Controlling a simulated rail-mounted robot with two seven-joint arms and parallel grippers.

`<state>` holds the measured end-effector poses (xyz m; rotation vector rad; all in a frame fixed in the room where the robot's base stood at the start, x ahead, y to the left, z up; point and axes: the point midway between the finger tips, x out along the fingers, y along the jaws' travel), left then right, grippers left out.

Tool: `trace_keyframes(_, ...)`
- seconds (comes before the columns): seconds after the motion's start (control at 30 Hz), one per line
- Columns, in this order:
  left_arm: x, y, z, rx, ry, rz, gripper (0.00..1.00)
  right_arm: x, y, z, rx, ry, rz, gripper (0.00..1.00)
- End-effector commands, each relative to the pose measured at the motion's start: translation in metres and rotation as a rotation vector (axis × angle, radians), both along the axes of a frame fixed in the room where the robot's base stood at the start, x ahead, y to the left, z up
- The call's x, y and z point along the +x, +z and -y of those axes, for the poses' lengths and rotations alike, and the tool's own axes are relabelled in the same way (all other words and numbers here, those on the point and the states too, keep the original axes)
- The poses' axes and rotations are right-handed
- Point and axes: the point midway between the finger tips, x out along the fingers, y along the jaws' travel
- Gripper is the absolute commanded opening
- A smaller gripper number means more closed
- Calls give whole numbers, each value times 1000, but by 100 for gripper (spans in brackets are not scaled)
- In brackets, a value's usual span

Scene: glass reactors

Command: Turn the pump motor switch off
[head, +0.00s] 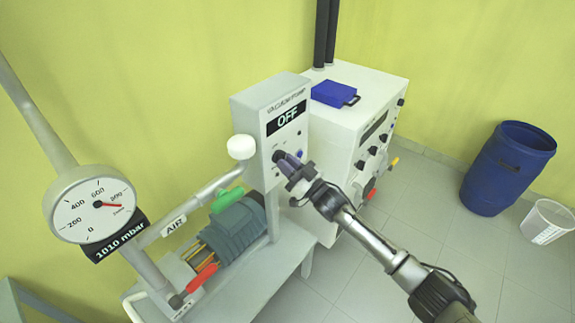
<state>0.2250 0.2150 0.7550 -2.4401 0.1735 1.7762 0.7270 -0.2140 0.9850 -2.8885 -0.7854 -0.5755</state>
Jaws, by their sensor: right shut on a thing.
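The grey vacuum pump control box (247,112) stands left of centre, and its display (286,117) reads OFF. My right gripper (286,160) comes in from the lower right and is shut at the box's front panel, on the dark pump motor switch (278,156). The fingers hide most of the switch, so I cannot see which way it points. The blue-grey pump motor (236,230) sits on the stand below the panel. My left gripper is not in view.
A white cabinet (345,117) stands close behind the gripper. A blue barrel (506,170) and white bin (547,222) stand at right.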

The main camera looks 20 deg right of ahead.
Motion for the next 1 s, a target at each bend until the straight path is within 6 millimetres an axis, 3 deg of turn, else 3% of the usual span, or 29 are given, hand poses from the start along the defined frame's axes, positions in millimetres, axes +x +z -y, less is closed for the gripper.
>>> trace_keyframes(0.4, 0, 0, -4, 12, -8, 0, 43, 0, 2, -1, -7, 0, 8, 0)
trace_keyframes(0.43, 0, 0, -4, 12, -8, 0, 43, 0, 2, -1, -7, 0, 8, 21)
trace_keyframes(0.67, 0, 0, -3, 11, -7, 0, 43, 0, 2, -1, -5, 1, 7, 43)
trace_keyframes(1.0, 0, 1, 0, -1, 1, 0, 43, -4, -2, 2, -5, 0, 3, 44)
